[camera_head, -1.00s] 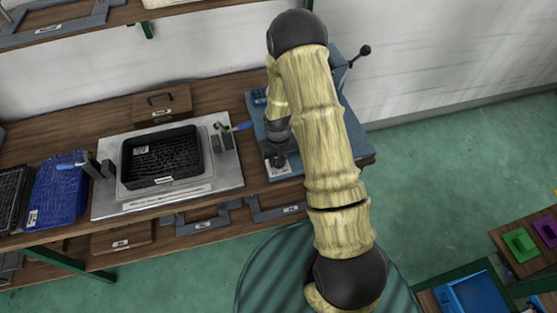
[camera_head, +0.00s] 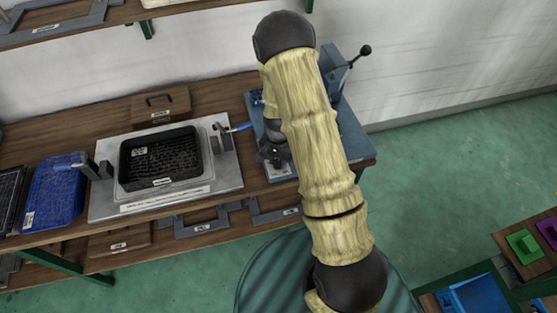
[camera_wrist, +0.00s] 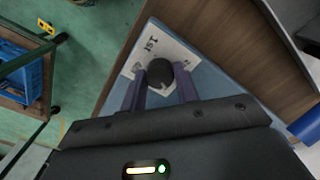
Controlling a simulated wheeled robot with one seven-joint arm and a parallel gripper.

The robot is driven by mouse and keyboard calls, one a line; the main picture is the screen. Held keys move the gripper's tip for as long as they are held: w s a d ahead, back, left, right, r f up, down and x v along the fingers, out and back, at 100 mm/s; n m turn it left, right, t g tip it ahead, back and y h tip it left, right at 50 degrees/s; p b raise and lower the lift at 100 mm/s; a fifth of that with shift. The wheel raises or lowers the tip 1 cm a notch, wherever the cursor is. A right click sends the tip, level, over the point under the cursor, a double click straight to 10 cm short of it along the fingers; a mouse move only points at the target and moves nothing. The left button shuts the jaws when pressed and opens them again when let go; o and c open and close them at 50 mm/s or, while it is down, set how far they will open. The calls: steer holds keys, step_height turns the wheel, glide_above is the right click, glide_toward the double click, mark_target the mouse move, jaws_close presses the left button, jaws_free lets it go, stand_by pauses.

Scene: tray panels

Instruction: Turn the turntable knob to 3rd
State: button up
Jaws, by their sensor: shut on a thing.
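The turntable knob (camera_wrist: 159,70) is dark and round and stands on a white plate (camera_wrist: 178,50) in the wrist view. A "1st" label (camera_wrist: 151,43) shows on the plate above and left of the knob; other labels are hidden or unreadable. The plate lies on the blue machine base. My gripper (camera_wrist: 160,76) has its two purple fingers on either side of the knob and is shut on it. In the head view my gripper (camera_head: 272,152) is low over the front left of the blue base (camera_head: 360,148), and the knob cannot be made out.
The blue machine has a black-balled lever (camera_head: 365,50) behind my arm. To its left, a metal plate (camera_head: 110,206) with clamps bears a black tray (camera_head: 200,170). A blue tray (camera_head: 50,195) lies farther left.

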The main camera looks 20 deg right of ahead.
mark_target(278, 162)
stand_by(0.3)
steer(key=o, duration=1)
steer(key=shift+c, duration=0.2)
steer(key=shift+r, duration=0.1)
step_height(278, 162, up, 17)
steer(key=b, duration=0.1)
steer(key=shift+r, duration=0.1)
